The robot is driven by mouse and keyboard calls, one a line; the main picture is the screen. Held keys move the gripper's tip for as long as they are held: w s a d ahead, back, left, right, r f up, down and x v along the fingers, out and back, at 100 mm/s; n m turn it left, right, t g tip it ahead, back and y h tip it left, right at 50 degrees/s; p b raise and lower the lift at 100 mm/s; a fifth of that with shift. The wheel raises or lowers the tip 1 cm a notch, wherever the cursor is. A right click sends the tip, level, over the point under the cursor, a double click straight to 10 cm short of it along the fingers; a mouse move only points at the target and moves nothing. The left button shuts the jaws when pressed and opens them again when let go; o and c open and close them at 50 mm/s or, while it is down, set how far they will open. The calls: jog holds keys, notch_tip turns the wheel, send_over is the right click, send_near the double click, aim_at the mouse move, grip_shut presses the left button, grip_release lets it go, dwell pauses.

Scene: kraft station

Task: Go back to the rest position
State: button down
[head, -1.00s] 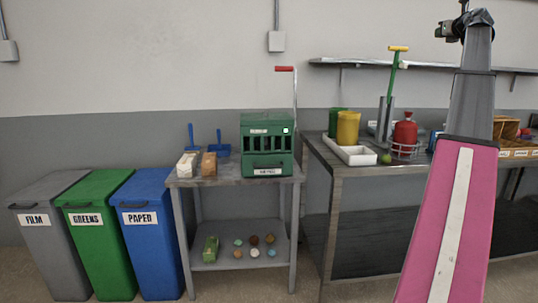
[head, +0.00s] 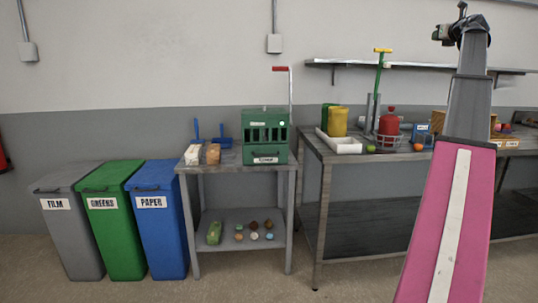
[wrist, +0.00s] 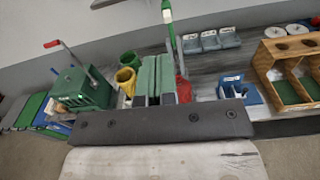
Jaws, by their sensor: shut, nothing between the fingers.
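My arm (head: 452,210) rises at the right of the head view, with a pink lower link and a grey upper link. At its top is a dark wrist part (head: 447,30), where the fingers cannot be made out. In the wrist view my gripper (wrist: 156,58) shows as two pale green fingers side by side, shut and empty. They are seen against the bench and touch nothing that I can make out.
Left stand film, greens and paper bins (head: 153,225). A grey cart (head: 230,172) bears a green lever machine (head: 265,138). The right bench (head: 330,156) holds a white tray (head: 345,146), a red bottle (head: 389,122) and a wooden rack (wrist: 262,66). The floor before the cart is clear.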

jog(key=w+a+f+m+t+h, duration=0.25)
jog(key=a+f+m, duration=0.3)
jog(key=f, duration=0.45)
jog(key=w+a+f+m+t+h, duration=0.15)
jog(key=w+a+f+m, duration=0.25)
jog(key=f+m, duration=0.45)
jog(key=s+a+f+m+g+h, duration=0.25)
jog(key=a+f+m, duration=0.2)
jog(key=f, duration=0.65)
jog(key=s+a+f+m+g+h, duration=0.1)
jog(key=a+f+m+g+h, duration=0.15)
jog(key=f+m, duration=0.65)
jog(key=s+a+f+m+g+h, duration=0.1)
jog(key=a+f+m+g, duration=0.2)
jog(key=f, duration=1.1)
jog(key=s+a+f+m+g+y, duration=0.1)
jog(key=s+a+f+g, duration=0.1)
jog(key=s+a+f, duration=0.4)
jog(key=s+a+f+m+g+y, duration=0.1)
jog(key=s+a+f+g, duration=0.15)
jog(key=f, duration=0.55)
jog(key=s+a+f+m+g+y, duration=0.1)
jog(key=s+a+f+m+g, duration=0.1)
jog(key=s+a+f, duration=0.4)
jog(key=s+a+f+m+g+y, duration=0.2)
jog(key=s+a+f+g+y, duration=0.3)
jog(key=s+a+f, duration=0.9)
jog(key=s+g, duration=0.2)
jog(key=s, duration=0.1)
jog(key=shift+f, duration=0.2)
